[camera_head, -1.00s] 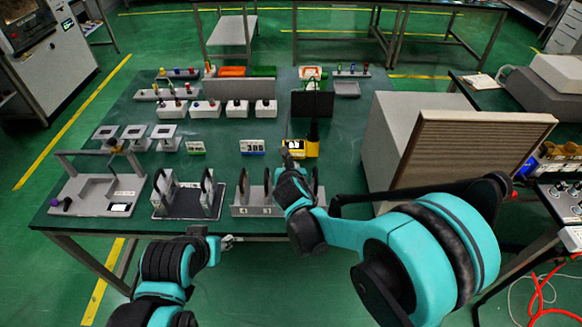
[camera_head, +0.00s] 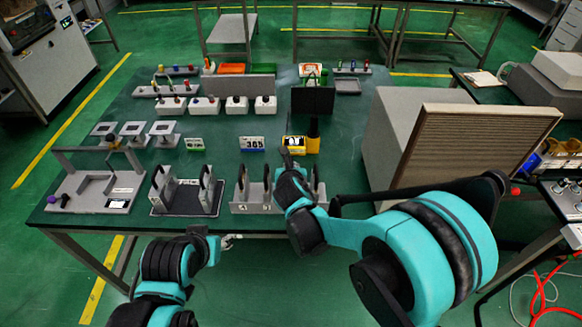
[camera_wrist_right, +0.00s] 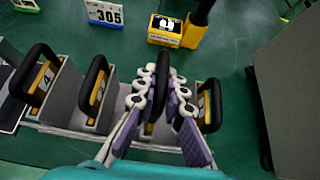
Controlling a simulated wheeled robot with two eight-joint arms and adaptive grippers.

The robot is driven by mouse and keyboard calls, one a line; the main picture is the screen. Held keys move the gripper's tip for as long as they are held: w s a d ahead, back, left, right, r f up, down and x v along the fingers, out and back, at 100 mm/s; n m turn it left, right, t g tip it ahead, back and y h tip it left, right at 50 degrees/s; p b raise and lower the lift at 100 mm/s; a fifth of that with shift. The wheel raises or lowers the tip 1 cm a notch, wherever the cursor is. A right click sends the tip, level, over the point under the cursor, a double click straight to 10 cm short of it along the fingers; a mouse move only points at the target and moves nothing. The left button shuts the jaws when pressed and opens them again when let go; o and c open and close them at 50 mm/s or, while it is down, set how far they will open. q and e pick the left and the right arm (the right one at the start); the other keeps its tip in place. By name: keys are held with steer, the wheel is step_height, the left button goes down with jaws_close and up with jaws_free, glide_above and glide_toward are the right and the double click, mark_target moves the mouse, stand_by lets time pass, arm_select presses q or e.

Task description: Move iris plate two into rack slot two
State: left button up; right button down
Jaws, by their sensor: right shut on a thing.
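My right gripper (camera_wrist_right: 160,98) has purple pads shut on a black-rimmed iris plate (camera_wrist_right: 159,88), seen edge-on between the fingers. Its lower part and number are hidden, so I cannot tell whether it touches the rack. The grey rack (camera_head: 252,209) is below. Black-rimmed uprights stand at the rack's left (camera_head: 243,184) and right (camera_head: 319,186), on both sides of the held plate. In the head view the right gripper (camera_head: 287,158) is above the rack's middle. My left gripper (camera_head: 230,241) is in front of the table edge, too small to read its jaws.
A dark-based stand (camera_head: 186,207) with two black-rimmed uprights is left of the rack. A yellow device (camera_head: 294,145) and a 305 card (camera_head: 251,144) stand behind. A large grey box with a ribbed panel (camera_head: 470,150) blocks the right.

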steer(key=shift+f+b, duration=1.45)
steer(key=shift+f, duration=0.2)
steer(key=c, duration=1.5)
jaws_free()
steer(key=shift+c, duration=0.2)
steer(key=v, duration=1.2)
steer(key=s+d+m+g, duration=0.1)
steer(key=s+d+m, duration=0.5)
steer(key=m, duration=0.6)
steer(key=s+d+f+m+g, duration=0.1)
steer(key=s+d+m, duration=0.4)
steer(key=m, duration=0.7)
steer(key=s+d+m+g, duration=0.2)
steer(key=s+d+m, duration=0.4)
steer(key=m, duration=0.6)
steer(key=shift+s+d+f, duration=0.15)
steer(key=shift+s+d, duration=0.15)
steer(key=shift+d, duration=0.1)
